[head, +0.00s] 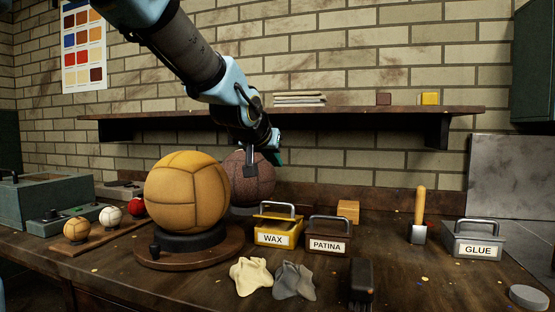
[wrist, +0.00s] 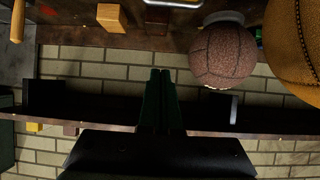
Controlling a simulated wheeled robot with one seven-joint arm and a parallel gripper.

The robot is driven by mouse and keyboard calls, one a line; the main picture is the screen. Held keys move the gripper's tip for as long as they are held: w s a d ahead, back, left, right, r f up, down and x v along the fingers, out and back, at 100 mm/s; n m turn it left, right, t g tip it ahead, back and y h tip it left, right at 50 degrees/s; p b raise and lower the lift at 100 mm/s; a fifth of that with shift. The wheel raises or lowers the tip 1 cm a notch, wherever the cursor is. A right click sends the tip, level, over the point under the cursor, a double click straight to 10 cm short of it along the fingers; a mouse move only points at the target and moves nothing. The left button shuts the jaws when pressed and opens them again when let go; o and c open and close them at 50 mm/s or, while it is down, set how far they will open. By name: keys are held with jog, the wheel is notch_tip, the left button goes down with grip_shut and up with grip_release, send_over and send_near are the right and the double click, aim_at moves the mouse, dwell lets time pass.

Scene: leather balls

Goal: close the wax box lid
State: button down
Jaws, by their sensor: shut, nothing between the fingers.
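The yellow wax box (head: 278,239) stands on the workbench near the middle of the head view, with its WAX label facing me. Its lid (head: 264,217), with a grey handle, looks raised and tilted over a dark gap. My gripper (head: 250,171) is above and behind the box, to its upper left in the picture, in front of the dark brown ball (head: 262,185). It is apart from the box. In the wrist view my gripper's fingers (wrist: 158,75) are together and empty. The wax box cannot be made out for sure there.
The brown patina box (head: 328,246) stands close right of the wax box. A large tan ball (head: 187,190) on a round stand is to the left. Two cloths (head: 293,281) lie in front. A shelf (head: 350,112) runs along the wall behind.

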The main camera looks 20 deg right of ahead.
jog(key=s+a+r+y+p, duration=0.1)
jog(key=r+p, duration=0.1)
jog(key=p, duration=0.1)
jog(key=g+p, duration=0.1)
jog(key=p, duration=0.2)
send_over(278, 217)
jog(key=w+d, duration=0.1)
jog(key=w, duration=0.1)
notch_tip(278, 217, down, 7)
jog(key=shift+d+f, duration=0.1)
jog(key=shift+d, duration=0.05)
jog(key=f, duration=0.2)
jog(key=s+f, duration=0.1)
jog(key=shift+a, duration=0.35)
jog(key=shift+a+f, duration=0.15)
jog(key=shift+f, duration=0.3)
jog(key=shift+s+f, duration=0.1)
